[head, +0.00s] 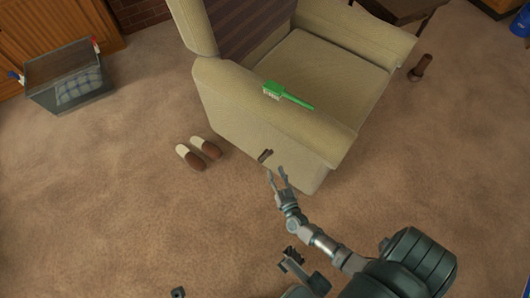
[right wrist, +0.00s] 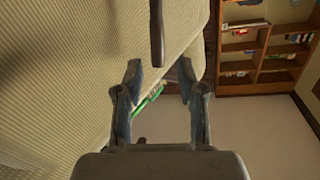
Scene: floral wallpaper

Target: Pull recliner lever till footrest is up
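The recliner (head: 335,65) is a beige armchair with a striped back. No raised footrest shows at its front, which the near armrest partly hides. The lever (head: 265,155) is a short brown handle on the chair's near side panel. My right gripper (head: 277,174) is open and empty, just below the lever in the head view and close to the chair side. In the right wrist view the lever (right wrist: 157,32) stands beyond the gap between the spread fingertips (right wrist: 160,75), apart from them.
A green brush (head: 287,95) lies on the near armrest. A pair of slippers (head: 190,157) lies on the carpet left of the lever. A glass-sided box (head: 68,80) stands farther left. A bookshelf (right wrist: 268,50) shows in the right wrist view.

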